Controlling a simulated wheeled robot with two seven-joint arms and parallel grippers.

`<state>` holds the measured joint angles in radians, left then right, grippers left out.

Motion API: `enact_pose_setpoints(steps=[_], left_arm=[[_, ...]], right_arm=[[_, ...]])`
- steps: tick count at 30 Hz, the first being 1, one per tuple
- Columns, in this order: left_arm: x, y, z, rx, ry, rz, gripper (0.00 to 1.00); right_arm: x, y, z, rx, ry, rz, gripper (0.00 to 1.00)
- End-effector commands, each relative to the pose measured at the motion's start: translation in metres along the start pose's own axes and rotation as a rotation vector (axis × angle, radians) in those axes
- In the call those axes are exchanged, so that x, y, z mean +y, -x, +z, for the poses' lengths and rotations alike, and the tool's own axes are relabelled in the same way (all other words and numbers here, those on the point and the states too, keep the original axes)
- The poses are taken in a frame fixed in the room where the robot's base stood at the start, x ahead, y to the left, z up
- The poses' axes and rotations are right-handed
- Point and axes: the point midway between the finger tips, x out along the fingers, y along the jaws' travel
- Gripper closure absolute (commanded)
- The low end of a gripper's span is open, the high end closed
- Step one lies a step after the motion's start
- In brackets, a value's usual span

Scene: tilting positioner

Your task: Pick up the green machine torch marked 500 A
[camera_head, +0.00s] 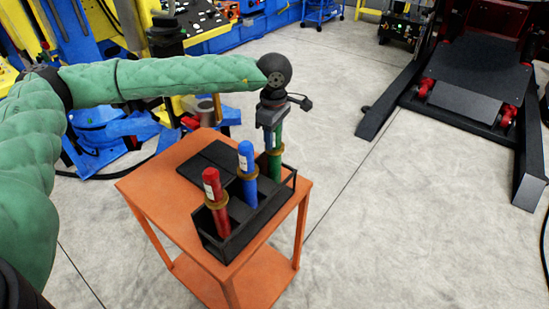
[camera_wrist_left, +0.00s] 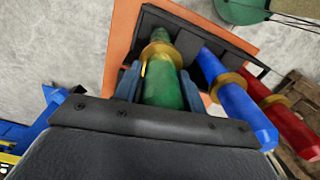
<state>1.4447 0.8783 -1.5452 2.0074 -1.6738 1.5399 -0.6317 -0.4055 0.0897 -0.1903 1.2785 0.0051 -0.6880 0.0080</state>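The green torch (camera_head: 276,141) stands in the far right slot of a black rack (camera_head: 231,242). It also shows in the left wrist view (camera_wrist_left: 163,90), with a brass-coloured ring around it. My left gripper (camera_head: 270,122) is over its upper part, pointing down. In the left wrist view my two fingers (camera_wrist_left: 160,80) lie close along both sides of the green torch, above the ring. Whether they press on it cannot be told. The torch's lower end is hidden in the rack, and no 500 A marking is readable. My right gripper is not in view.
A blue torch (camera_head: 247,172) and a red torch (camera_head: 214,190) stand beside the green one in the same rack. The rack sits on an orange table (camera_head: 152,196) with a flat black plate (camera_head: 207,161). Open floor lies right of the table.

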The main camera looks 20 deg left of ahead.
Motion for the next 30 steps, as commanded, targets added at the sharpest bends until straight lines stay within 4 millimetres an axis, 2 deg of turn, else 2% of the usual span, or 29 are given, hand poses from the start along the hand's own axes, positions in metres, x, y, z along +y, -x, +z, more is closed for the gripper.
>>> enact_pose_setpoints(steps=[1, 6, 30], left_arm=[[0.0, 0.0001, 0.0001, 0.0, 0.0, 0.0, 0.7], [0.0001, 0.0003, 0.0, 0.0, 0.0, 0.0, 1.0], [0.0002, 0.0006, -0.0001, 0.0, 0.0, 0.001, 1.0]], right_arm=[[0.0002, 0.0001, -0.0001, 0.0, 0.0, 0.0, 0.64], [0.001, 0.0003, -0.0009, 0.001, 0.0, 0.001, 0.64], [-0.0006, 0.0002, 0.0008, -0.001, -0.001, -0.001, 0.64]])
